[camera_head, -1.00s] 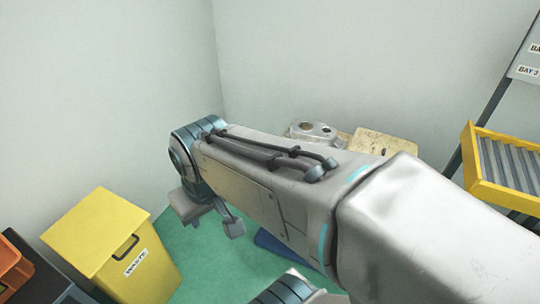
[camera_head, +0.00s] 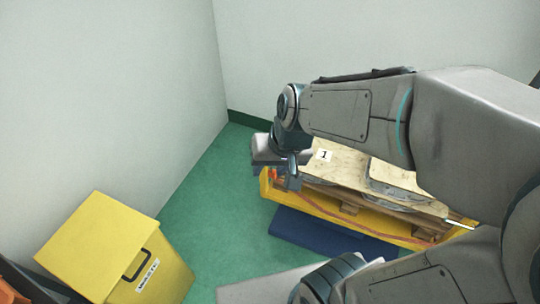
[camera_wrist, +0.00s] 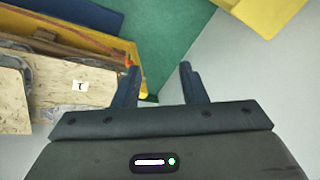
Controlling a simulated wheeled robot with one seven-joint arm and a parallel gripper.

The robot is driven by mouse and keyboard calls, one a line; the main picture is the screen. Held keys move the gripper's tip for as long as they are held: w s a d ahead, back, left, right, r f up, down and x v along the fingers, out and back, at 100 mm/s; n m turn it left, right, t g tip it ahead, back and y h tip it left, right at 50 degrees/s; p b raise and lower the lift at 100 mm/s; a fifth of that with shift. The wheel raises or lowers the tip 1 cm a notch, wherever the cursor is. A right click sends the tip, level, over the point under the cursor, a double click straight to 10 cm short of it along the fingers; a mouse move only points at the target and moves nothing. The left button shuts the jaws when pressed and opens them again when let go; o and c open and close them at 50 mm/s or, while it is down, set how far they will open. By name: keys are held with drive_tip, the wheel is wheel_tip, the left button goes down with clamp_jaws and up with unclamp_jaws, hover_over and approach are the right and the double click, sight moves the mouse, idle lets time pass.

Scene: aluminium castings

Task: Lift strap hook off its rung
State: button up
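My gripper (camera_head: 287,180) hangs at the near left corner of a yellow pallet stand (camera_head: 395,232). In the wrist view its two fingers (camera_wrist: 160,78) are apart, with nothing seen between them. A small orange-red piece (camera_wrist: 143,94), perhaps part of the strap end or hook, shows just beside the left finger. It also shows in the head view next to the gripper (camera_head: 273,173). A reddish strap (camera_head: 375,236) runs along the stand's near side. The hook's shape and its rung cannot be made out.
A dark blue mat (camera_head: 320,233) lies in front. A yellow waste bin (camera_head: 105,240) stands left. Green floor (camera_head: 215,195) between is clear.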

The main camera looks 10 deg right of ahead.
drive_tip(key=w+a+f+m+b, duration=0.1)
drive_tip(key=w+a+f+b, duration=0.1)
drive_tip(key=f, duration=0.5)
drive_tip(key=w+a+f+m+b, duration=0.1)
drive_tip(key=w+a+f+b, duration=0.1)
drive_tip(key=f, duration=0.4)
drive_tip(key=m+t+h+b, duration=0.4)
drive_tip(key=t+h+b, duration=0.5)
drive_tip(key=b, duration=0.4)
approach(271, 175)
drive_tip(key=shift+g+h, duration=0.4)
drive_tip(key=shift+h, duration=0.3)
drive_tip(key=w+b, duration=0.1)
drive_tip(key=w+f, duration=0.1)
drive_tip(key=w+d+f+b, duration=0.1)
drive_tip(key=w, duration=0.1)
drive_tip(key=shift+b, duration=0.3)
drive_tip(key=shift+r+b+x, duration=0.2)
drive_tip(key=shift+b+x, duration=0.9)
drive_tip(key=shift+x, duration=2.25)
drive_tip(key=shift+d, duration=0.15)
drive_tip(key=shift+s, duration=0.1)
clamp_jaws()
